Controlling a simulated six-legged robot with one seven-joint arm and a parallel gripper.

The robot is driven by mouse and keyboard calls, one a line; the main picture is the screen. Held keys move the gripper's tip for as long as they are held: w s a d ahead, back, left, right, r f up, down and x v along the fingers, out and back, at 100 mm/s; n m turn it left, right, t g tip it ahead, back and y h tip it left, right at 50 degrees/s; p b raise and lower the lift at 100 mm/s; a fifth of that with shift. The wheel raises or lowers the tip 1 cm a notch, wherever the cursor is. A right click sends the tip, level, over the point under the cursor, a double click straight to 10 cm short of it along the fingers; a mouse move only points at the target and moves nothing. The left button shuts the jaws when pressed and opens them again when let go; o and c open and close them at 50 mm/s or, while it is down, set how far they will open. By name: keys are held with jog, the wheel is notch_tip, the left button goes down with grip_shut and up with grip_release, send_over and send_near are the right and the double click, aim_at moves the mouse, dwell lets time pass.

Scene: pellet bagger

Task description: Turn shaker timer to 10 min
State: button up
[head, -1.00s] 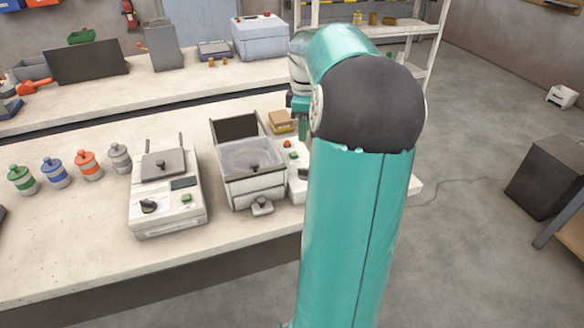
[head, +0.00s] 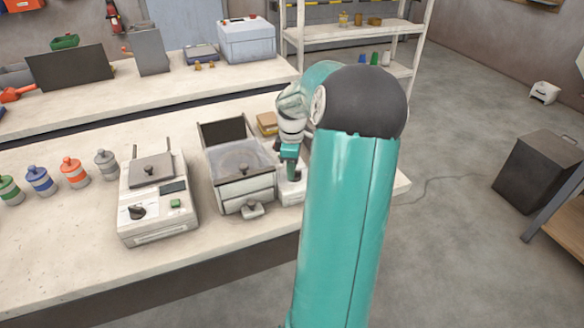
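A low white control box (head: 287,193) stands on the front bench, right of a grey-white machine with a clear-topped tray (head: 238,172). My gripper (head: 291,174) points down over this box and covers most of its top, so its controls are hidden. I cannot tell whether the fingers touch anything or how far apart they are. Another white machine (head: 158,208) further left has a black dial (head: 137,212), a green button (head: 175,203) and a small dark display (head: 173,186). No label reads clearly, so I cannot tell which control is the shaker timer.
Several lidded jars, including an orange one (head: 75,173), stand at the left of the front bench (head: 60,245). A small tan box (head: 267,123) sits behind the control box. A shelf rack (head: 355,33) stands at the back.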

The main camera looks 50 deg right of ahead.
jog(key=shift+f, duration=0.3)
grip_shut()
